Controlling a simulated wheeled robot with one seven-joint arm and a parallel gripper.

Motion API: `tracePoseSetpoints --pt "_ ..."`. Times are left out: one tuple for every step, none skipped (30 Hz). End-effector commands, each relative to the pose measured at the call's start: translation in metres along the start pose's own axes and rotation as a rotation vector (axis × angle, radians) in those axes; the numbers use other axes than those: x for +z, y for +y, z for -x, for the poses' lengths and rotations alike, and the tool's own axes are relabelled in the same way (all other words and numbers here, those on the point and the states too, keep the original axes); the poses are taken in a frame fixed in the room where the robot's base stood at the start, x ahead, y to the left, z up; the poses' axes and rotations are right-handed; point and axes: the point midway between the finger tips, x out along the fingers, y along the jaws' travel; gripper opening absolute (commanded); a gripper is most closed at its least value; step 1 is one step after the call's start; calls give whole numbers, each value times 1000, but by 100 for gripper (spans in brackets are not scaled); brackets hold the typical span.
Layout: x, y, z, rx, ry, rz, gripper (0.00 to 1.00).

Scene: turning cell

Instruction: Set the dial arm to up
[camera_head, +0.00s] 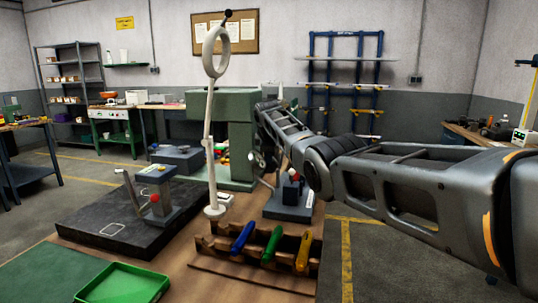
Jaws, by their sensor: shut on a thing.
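My arm reaches in from the right and bends down at the middle of the bench. My gripper (262,162) is small and partly hidden there, beside a blue-grey fixture (290,208) with a red ball on it. The gripper is shut on what looks like a thin metal lever by this fixture, which I take to be the dial arm (268,184). The contact is too small to see clearly, and I cannot tell which way the lever points.
A white ring-headed lamp (209,140) stands upright left of the gripper. A wooden rack (228,262) with blue, green and yellow handles is in front. A black plate (112,232) with a post fixture lies left; a green tray (122,284) is front left.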

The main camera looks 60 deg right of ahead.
Motion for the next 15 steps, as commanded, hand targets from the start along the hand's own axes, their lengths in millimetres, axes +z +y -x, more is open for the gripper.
tracePoseSetpoints --pt "3 0 -2 0 -8 3 0" --pt "3 0 -2 0 -8 3 0" --pt "3 0 -2 0 -8 3 0" --pt "3 0 -2 0 -8 3 0" --pt "3 0 -2 0 -8 3 0" --pt "3 0 -2 0 -8 3 0" --pt "3 0 -2 0 -8 3 0" --pt "3 0 -2 0 -8 3 0" --pt "3 0 -2 0 -8 3 0" --pt "3 0 -2 0 -8 3 0" --pt "3 0 -2 0 -8 3 26" --pt "3 0 -2 0 -8 3 30" --pt "3 0 -2 0 -7 3 33" --pt "3 0 -2 0 -7 2 36" --pt "2 0 -2 0 -6 2 40"
